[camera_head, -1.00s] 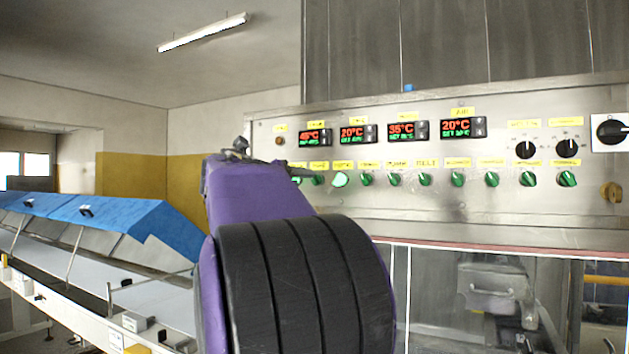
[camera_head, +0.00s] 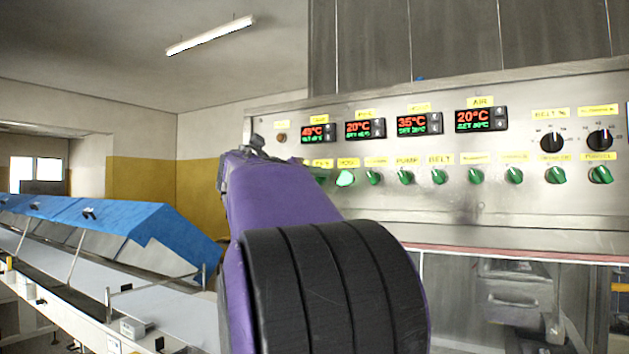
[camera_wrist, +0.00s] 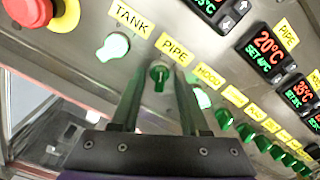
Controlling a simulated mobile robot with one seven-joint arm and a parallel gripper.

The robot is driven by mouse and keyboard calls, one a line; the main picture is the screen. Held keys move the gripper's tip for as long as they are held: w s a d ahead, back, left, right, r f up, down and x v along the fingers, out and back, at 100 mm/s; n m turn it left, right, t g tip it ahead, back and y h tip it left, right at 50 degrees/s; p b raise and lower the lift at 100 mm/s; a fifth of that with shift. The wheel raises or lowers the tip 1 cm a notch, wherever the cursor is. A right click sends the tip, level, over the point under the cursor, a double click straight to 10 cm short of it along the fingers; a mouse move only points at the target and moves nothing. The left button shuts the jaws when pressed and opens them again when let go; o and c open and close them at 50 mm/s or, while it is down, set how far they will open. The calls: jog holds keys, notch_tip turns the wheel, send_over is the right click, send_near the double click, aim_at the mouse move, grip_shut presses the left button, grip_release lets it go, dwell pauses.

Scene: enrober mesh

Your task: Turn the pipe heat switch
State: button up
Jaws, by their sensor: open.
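The pipe heat switch (camera_wrist: 159,77) is a dark green, unlit knob under the yellow PIPE label (camera_wrist: 174,52) in the wrist view. My gripper (camera_wrist: 158,90) is open, with one finger on each side of this switch. I cannot tell whether either finger touches it. In the head view my purple arm covers the left end of the switch row, and my gripper (camera_head: 258,146) shows only as a small dark part by the panel.
The lit TANK switch (camera_wrist: 113,47) is close on the left, and the lit HOOD switch (camera_wrist: 202,97) is close on the right. A red button (camera_wrist: 28,10) sticks out at upper left. The metal panel (camera_head: 460,210) carries several displays and knobs. A blue-covered conveyor (camera_head: 140,222) stands left.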

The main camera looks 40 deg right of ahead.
jog(key=shift+c, duration=0.2)
grip_shut()
jog(key=shift+m, duration=0.3)
jog(key=m, duration=0.5)
jog(key=shift+m+b, duration=0.3)
jog(key=shift+b, duration=0.1)
jog(key=m+b, duration=0.1)
jog(key=m, duration=0.4)
jog(key=shift+s+m+b, duration=0.1)
jog(key=shift+m+b, duration=0.2)
